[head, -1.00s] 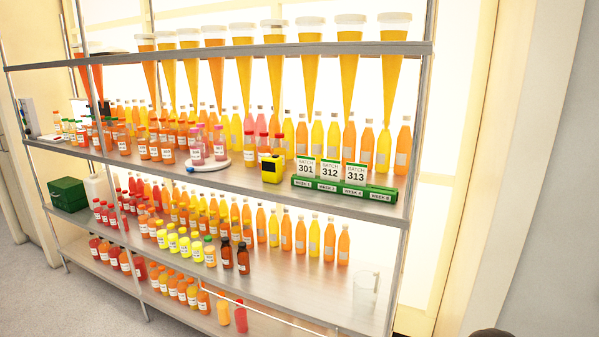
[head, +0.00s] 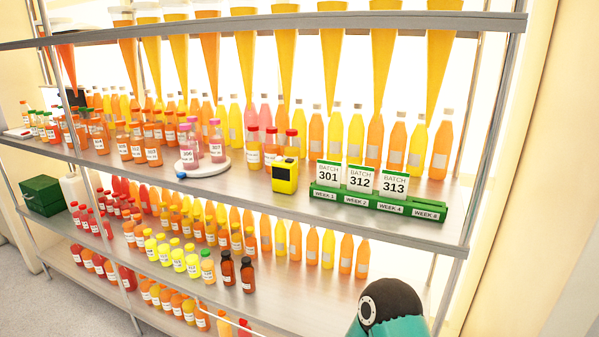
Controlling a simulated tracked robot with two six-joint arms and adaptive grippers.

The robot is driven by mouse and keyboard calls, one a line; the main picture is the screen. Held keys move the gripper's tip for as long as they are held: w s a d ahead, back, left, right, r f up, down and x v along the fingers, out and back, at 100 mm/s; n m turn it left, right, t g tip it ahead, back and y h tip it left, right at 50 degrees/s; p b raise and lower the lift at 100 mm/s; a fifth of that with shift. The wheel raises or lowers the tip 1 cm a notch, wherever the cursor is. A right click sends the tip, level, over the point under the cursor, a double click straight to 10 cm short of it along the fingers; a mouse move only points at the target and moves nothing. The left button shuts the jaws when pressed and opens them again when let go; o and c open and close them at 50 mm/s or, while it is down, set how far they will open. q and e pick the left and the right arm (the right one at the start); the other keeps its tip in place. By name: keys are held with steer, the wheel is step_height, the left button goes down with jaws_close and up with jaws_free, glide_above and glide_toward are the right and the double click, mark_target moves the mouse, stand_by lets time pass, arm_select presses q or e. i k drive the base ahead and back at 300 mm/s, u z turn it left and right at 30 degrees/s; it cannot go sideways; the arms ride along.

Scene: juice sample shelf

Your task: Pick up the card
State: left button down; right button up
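Three white cards with green tops stand upright in a green holder (head: 428,205) on the middle shelf, at the right. They read BATCH 301 (head: 328,175), BATCH 312 (head: 360,180) and BATCH 313 (head: 394,185). The holder's slots are labelled WEEK 1, WEEK 2, WEEK 4 and WEEK 8; the cards stand at the first three, and the WEEK 8 slot at the right end shows no card. A teal and black part of my arm shows at the bottom right, below the shelf. Neither gripper's fingers are in view.
A yellow device (head: 285,178) stands left of the holder. A round white plate (head: 203,167) with pink-capped bottles is farther left. Orange and yellow bottles (head: 395,146) stand behind the cards. The shelf's front edge (head: 350,228) is clear. Tall funnels hang above.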

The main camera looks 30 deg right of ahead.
mark_target(328, 172)
steer(key=z, duration=0.15)
steer(key=i, duration=0.8)
steer(key=z, duration=0.55)
